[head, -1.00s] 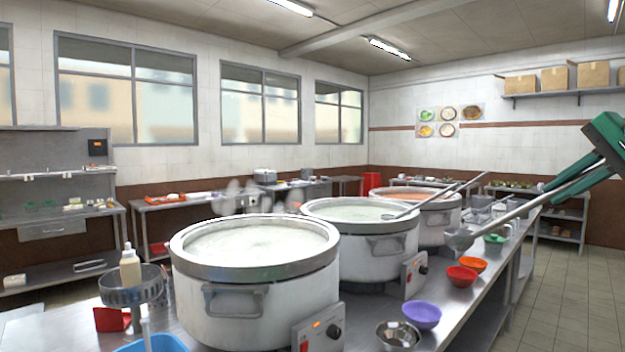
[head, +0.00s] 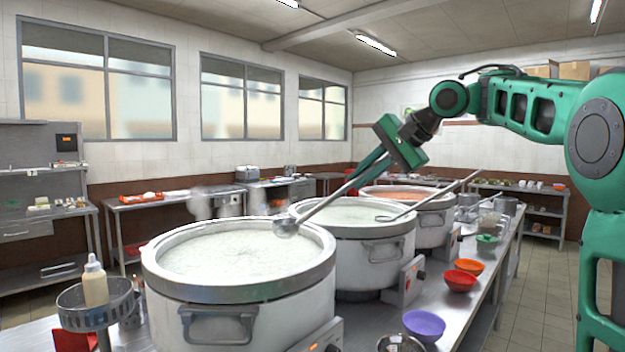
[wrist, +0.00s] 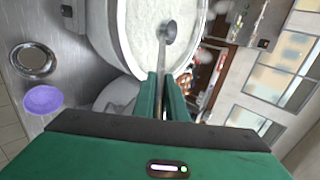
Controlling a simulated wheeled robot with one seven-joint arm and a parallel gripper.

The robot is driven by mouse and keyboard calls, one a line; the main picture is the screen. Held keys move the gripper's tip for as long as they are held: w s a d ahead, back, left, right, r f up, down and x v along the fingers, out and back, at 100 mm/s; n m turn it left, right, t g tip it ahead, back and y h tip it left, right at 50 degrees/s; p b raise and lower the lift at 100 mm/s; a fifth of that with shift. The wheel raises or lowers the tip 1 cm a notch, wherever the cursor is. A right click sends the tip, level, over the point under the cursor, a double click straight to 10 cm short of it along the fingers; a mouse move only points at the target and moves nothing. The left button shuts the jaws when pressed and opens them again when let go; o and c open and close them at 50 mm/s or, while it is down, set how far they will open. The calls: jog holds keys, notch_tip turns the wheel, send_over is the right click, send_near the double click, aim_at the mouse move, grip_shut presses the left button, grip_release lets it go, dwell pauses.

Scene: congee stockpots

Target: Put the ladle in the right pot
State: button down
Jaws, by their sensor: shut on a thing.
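My gripper (head: 364,176) is shut on the handle of a steel ladle (head: 318,207). The ladle slants down to the left, and its bowl appears over the right back part of the nearest pot (head: 235,290), which holds white congee. In the wrist view the ladle's bowl (wrist: 168,32) shows against the white congee, beyond my fingertips (wrist: 161,80). I cannot tell how high it is above the surface. The middle pot (head: 370,262) also holds white congee, and the farthest, rightmost pot (head: 432,228) holds orange-red food.
A second ladle (head: 440,194) rests in the middle pot, its handle slanting up to the right. A purple bowl (head: 424,325), a red bowl (head: 459,281) and an orange bowl (head: 469,266) stand along the counter's right side. A bottle (head: 95,283) stands at the left.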

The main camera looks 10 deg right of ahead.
jog(key=shift+w+a, duration=0.2)
jog(key=shift+w, duration=0.15)
jog(key=shift+a, duration=0.35)
jog(key=shift+a+f, duration=0.1)
jog(key=shift+f, duration=0.05)
notch_tip(320, 180, down, 10)
dwell(0.6)
jog(key=shift+s, duration=0.15)
dwell(0.6)
jog(key=shift+f, duration=0.2)
dwell(0.5)
jog(key=c, duration=1.7)
grip_release()
